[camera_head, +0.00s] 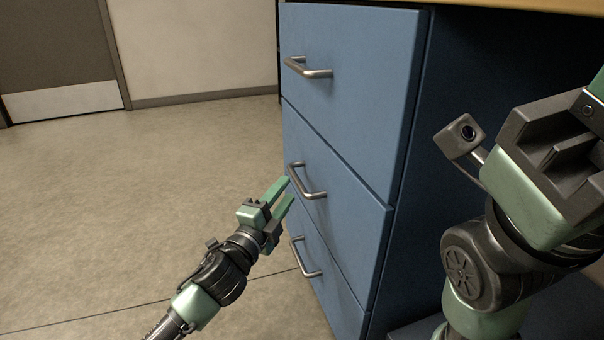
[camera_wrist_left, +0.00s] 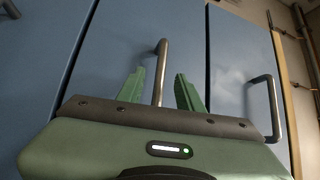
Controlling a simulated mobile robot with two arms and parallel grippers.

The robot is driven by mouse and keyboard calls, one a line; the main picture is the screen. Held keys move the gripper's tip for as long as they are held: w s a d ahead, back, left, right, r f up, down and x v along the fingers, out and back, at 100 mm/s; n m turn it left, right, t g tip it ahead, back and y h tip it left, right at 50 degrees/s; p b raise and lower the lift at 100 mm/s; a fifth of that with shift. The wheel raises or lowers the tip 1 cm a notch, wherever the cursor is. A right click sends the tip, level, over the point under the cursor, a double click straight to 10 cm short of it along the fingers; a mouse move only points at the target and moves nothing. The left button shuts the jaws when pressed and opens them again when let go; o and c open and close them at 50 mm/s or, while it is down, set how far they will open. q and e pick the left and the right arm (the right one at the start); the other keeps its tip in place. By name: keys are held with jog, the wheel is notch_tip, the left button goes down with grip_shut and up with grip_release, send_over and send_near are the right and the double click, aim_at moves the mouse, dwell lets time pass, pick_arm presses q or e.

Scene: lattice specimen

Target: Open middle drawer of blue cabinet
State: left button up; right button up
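The blue cabinet (camera_head: 350,100) stands at the centre right in the head view, with three drawers stacked on its front. The middle drawer (camera_head: 345,205) looks closed, and its metal bar handle (camera_head: 307,182) is at its left part. My left gripper (camera_head: 282,190) is just left of this handle, its green fingers pointing at it. In the left wrist view the two fingers are apart, with the handle bar (camera_wrist_left: 161,72) seen between them. I cannot tell whether they touch it. My right arm is at the right edge; its gripper's fingers are not clearly seen.
The top drawer handle (camera_head: 308,68) is above and the bottom drawer handle (camera_head: 304,258) is just below my left gripper. A wooden top (camera_head: 520,5) lies over the cabinet. The floor (camera_head: 150,180) to the left is clear, back to a wall and a door (camera_head: 55,45).

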aim_at(296, 174)
pick_arm(q)
jog(key=b+x, duration=0.2)
jog(key=x, duration=0.4)
jog(key=shift+w+d+r+b, duration=0.1)
jog(key=shift+w+b, duration=0.05)
jog(key=shift+b, duration=0.15)
grip_shut()
dwell(1.1)
